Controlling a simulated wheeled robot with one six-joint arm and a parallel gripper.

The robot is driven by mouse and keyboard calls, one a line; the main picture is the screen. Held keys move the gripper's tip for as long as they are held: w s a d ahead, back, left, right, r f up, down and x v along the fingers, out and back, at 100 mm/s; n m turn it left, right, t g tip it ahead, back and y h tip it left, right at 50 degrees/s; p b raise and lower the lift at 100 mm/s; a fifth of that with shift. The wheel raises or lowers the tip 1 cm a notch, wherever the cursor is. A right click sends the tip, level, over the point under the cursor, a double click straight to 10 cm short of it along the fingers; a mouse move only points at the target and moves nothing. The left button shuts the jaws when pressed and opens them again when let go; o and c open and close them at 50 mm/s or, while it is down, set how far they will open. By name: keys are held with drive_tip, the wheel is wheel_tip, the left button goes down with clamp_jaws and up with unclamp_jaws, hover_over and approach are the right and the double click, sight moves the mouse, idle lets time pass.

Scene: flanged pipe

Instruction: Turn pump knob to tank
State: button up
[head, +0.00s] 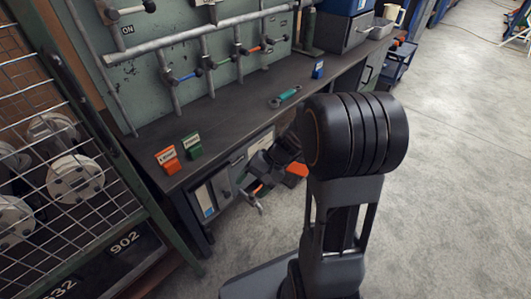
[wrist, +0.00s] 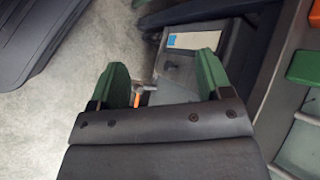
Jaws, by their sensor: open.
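A green panel (head: 150,72) with grey pipes stands behind the workbench in the head view. A larger black-ended lever (head: 127,11) is at the top, above an ON label (head: 127,29). I cannot tell which is the pump knob, and no tank marking is readable. My gripper (wrist: 162,80) is open and empty in the wrist view, its green fingers apart above the floor and under-bench area. In the head view my arm hides it.
A wire cage (head: 70,140) holding white flanges stands left. Open concrete floor (head: 455,130) lies right.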

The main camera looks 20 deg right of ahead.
drive_tip(key=w+d+f+m+t+y+p, duration=0.2)
drive_tip(key=w+d+f+m+t+y, duration=0.3)
drive_tip(key=w+d+f+m+t, duration=0.35)
drive_tip(key=w+d+f+m+t+h, duration=0.3)
drive_tip(key=d+f+m+t+h, duration=0.4)
drive_tip(key=d, duration=0.4)
drive_tip(key=shift+m+t+y, duration=0.4)
drive_tip(key=shift+m+t, duration=0.25)
drive_tip(key=b+x, duration=0.2)
drive_tip(key=x, duration=1)
drive_tip(key=shift+w+a+f, duration=0.2)
drive_tip(key=shift+a, duration=0.1)
drive_tip(key=shift+c, duration=0.2)
drive_tip(key=c, duration=0.9)
